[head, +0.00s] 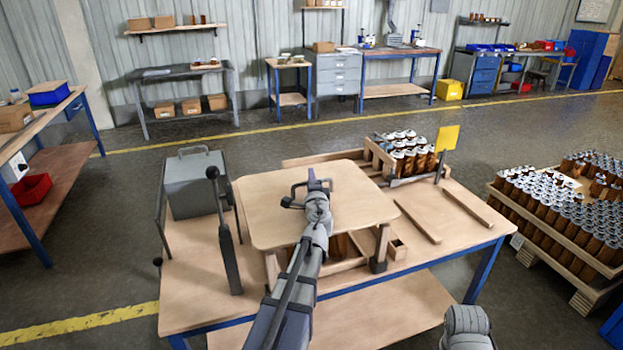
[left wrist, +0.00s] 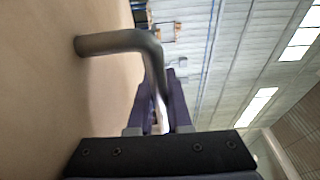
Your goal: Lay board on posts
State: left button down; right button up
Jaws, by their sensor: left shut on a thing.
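The board (head: 262,217) is a pale wooden panel, roughly level over the posts (head: 382,245) on the workbench. Its front right corner looks to be on or just above a post; I cannot tell whether it touches. My left gripper (head: 316,186) is over the board's middle and is shut on its dark bent handle (head: 296,188). In the left wrist view the handle (left wrist: 125,41) runs from the board's face (left wrist: 50,100) in between the fingers (left wrist: 162,100). The board hides most of the posts and the space beneath. My right gripper is out of view.
A grey metal box (head: 196,185) and an upright dark lever (head: 226,235) stand left of the board. A crate of brown cartridges (head: 374,158) and a yellow sign (head: 447,138) are behind right. The workbench's right side (head: 465,235) is mostly clear apart from wooden strips.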

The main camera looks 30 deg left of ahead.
pick_arm(q)
jog(key=shift+f+b, duration=1.6)
jog(key=shift+b, duration=0.05)
jog(key=c, duration=0.8)
grip_release()
jog(key=shift+o, duration=0.2)
jog(key=v, duration=0.8)
